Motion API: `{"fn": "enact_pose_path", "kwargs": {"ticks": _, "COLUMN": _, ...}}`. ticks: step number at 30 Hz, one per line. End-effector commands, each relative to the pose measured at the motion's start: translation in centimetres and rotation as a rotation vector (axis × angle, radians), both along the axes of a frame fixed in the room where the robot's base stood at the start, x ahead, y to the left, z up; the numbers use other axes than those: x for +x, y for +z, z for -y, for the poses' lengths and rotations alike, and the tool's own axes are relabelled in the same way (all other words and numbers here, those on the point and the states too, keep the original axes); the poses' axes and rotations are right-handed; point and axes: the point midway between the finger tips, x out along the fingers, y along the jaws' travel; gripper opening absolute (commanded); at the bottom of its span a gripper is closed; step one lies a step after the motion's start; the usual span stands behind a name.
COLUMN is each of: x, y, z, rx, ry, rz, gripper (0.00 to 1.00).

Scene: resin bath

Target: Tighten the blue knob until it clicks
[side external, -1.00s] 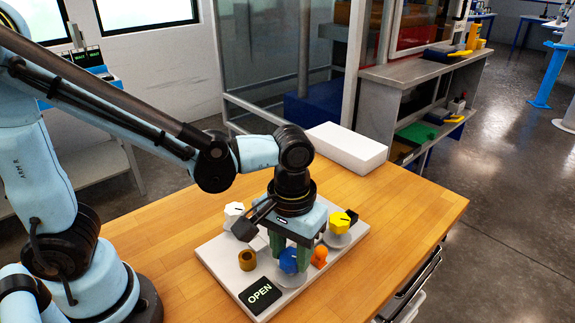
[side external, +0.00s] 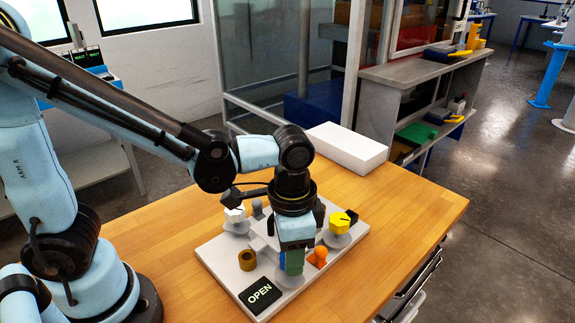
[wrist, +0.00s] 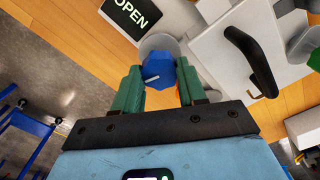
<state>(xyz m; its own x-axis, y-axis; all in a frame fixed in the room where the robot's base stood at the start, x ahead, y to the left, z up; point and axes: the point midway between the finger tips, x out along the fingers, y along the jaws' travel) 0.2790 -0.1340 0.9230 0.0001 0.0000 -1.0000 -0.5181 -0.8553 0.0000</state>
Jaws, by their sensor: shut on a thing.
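The blue knob (wrist: 158,71) stands on a round grey base on the white board, with a pale line mark on its face. In the wrist view my gripper (wrist: 160,80) has its green fingers on either side of the knob, shut on it. In the side external view my gripper (side external: 292,262) hides most of the knob. A dark sign reading OPEN (side external: 260,296) lies at the board's front corner; it also shows in the wrist view (wrist: 130,14).
The white board (side external: 222,262) on the wooden table also carries a yellow knob (side external: 340,223), a white knob (side external: 235,213), an orange piece (side external: 318,257) and a brown ring (side external: 247,260). A white box (side external: 346,149) lies behind. The table's right side is clear.

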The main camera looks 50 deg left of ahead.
Motion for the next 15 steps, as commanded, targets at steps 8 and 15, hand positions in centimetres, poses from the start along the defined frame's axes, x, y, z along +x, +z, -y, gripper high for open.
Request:
{"fn": "enact_pose_path", "kwargs": {"ticks": 8, "x": -0.02, "y": 0.02, "z": 0.00, "rx": 0.001, "ry": -0.139, "rz": -0.001, "gripper": 0.11}}
{"fn": "enact_pose_path", "kwargs": {"ticks": 15, "x": -0.02, "y": 0.02, "z": 0.00, "rx": 0.001, "ry": -0.185, "rz": -0.001, "gripper": 0.11}}
